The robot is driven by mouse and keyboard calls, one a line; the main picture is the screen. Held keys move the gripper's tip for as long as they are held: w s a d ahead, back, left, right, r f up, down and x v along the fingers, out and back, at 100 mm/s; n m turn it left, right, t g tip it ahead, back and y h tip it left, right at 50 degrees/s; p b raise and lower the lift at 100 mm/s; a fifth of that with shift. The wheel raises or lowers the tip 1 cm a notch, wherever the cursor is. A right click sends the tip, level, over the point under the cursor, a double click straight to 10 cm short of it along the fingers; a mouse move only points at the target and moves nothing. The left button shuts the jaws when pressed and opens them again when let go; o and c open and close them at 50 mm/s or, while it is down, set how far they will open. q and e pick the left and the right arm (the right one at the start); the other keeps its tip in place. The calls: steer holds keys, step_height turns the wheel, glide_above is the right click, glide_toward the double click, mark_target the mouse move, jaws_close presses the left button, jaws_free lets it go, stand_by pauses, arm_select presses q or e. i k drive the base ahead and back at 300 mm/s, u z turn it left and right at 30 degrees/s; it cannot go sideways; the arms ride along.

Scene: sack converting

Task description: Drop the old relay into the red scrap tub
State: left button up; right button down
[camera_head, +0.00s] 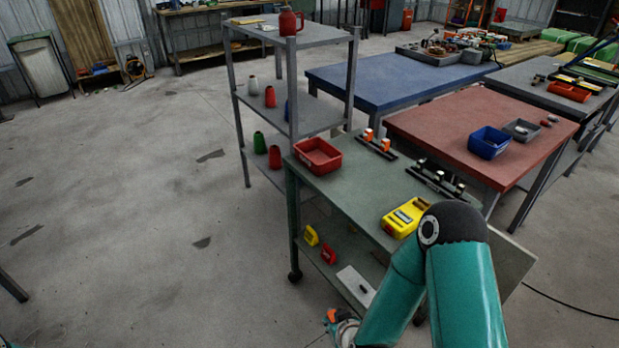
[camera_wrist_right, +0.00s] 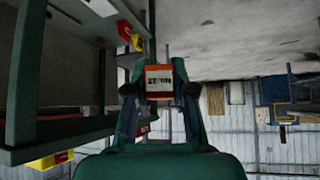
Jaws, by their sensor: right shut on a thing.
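The old relay (camera_wrist_right: 159,79), an orange block with a pale printed label, sits between the fingers of my right gripper (camera_wrist_right: 159,90) in the right wrist view. The gripper is shut on it. In the head view the right gripper (camera_head: 340,325) is low at the bottom edge, partly cut off, in front of the cart; an orange bit of the relay (camera_head: 331,315) shows there. The red scrap tub (camera_head: 318,157) stands on the far left corner of the green cart top, apart from and above the gripper. My left gripper is not in view.
A grey shelf rack (camera_head: 300,125) stands behind. The floor at left is clear.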

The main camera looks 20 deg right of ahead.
mark_target(325, 168)
steer(key=z, duration=0.1)
steer(key=i, duration=0.95)
steer(key=z, duration=0.1)
